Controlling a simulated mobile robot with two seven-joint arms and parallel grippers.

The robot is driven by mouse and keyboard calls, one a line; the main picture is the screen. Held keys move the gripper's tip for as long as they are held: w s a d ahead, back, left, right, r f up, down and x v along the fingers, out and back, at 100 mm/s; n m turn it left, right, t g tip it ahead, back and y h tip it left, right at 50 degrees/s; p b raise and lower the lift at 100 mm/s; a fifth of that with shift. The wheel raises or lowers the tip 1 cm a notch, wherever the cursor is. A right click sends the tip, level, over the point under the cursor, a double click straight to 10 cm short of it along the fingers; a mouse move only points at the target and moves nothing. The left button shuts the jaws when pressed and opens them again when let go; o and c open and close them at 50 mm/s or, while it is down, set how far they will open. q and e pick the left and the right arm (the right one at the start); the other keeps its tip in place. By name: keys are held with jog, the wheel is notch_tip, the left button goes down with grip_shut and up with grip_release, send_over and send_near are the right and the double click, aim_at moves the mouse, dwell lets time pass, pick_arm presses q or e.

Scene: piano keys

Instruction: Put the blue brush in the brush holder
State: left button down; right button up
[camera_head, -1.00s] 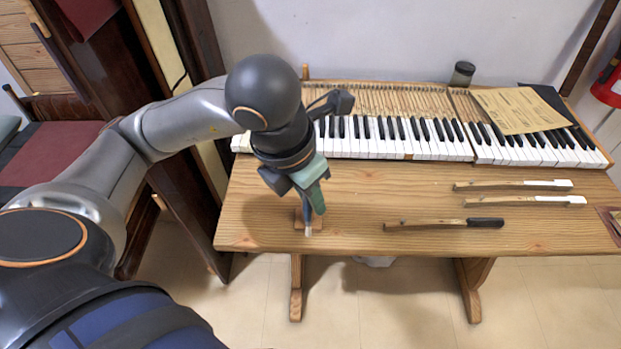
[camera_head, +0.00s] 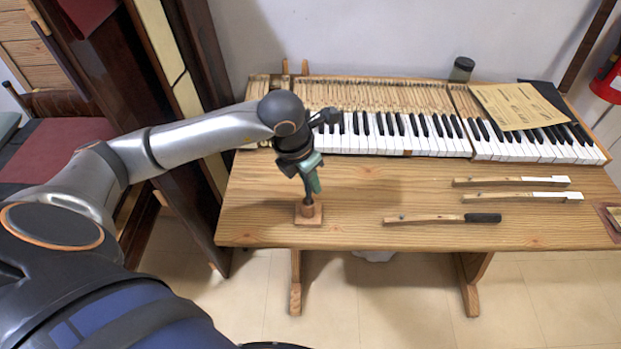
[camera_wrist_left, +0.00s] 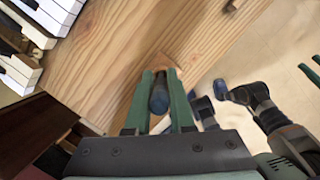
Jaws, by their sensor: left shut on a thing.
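The brush holder (camera_head: 309,217) is a small wooden block on a flat square base, standing near the table's front left edge. My left gripper (camera_head: 311,183), with green fingers, is directly above it and points down. It is shut on the blue brush, whose dark blue handle (camera_wrist_left: 158,97) shows between the fingers in the left wrist view. In the head view, a dark part below the fingers meets the top of the holder. The brush's lower end is hidden, and I cannot tell how far inside the holder it is.
Piano keys (camera_head: 430,138) run along the back of the wooden table (camera_head: 350,232). Loose wooden key sticks, one with a black end (camera_head: 482,218), lie at the right. A paper sheet (camera_head: 520,106) and a dark jar (camera_head: 462,69) are behind.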

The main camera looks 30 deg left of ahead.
pick_arm(q)
jog(key=shift+f, duration=0.2)
jog(key=shift+f+b, duration=0.15)
jog(key=shift+b, duration=0.15)
jog(key=c, duration=0.8)
grip_release()
jog(key=shift+r, duration=0.2)
jog(key=shift+r+p, duration=0.25)
jog(key=shift+p, duration=0.2)
jog(key=v, duration=1.1)
jog(key=shift+s+r, duration=0.2)
jog(key=shift+r, duration=0.1)
